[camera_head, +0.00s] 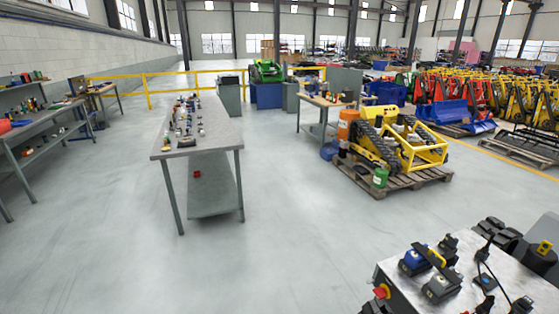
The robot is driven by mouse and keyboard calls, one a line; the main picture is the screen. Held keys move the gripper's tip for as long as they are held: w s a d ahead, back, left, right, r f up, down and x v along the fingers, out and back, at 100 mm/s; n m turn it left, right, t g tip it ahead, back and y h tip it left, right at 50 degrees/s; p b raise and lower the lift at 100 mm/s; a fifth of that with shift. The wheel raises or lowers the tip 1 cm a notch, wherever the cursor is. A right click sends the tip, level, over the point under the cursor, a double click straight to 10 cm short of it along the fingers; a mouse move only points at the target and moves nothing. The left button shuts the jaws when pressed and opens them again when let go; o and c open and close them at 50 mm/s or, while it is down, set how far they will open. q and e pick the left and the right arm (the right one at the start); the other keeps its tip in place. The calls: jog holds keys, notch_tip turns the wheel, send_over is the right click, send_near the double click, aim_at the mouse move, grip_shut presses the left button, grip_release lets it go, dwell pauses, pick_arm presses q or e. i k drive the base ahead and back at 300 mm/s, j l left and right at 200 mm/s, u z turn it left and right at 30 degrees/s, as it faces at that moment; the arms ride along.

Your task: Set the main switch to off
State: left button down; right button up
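No switch can be made out with certainty as the main switch. A small red knob with yellow around it (381,291) sits at the left edge of a light work surface (405,275) in the lower right; I cannot tell its setting. A yellow tracked carrier (385,150) stands on a wooden pallet (375,187) right of centre; no switch is clear on it at this size. Neither of my grippers is in view.
Blue and grey devices, a yellow bar and black parts crowd the lower-right surface. A long grey table (215,136) with several small parts stands left of centre. Another bench (45,122) lines the left wall. The floor between the long table and the pallet is clear.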

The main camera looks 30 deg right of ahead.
aim_at(382, 293)
jog(key=i+j+z, duration=0.1)
jog(key=i+z, duration=0.2)
jog(key=z, duration=0.15)
jog(key=i+j+z, duration=0.2)
jog(key=z, duration=0.25)
jog(key=i+j+z, duration=0.3)
jog(key=z, duration=0.15)
jog(key=i+j+z, duration=0.25)
jog(key=j+z, duration=0.2)
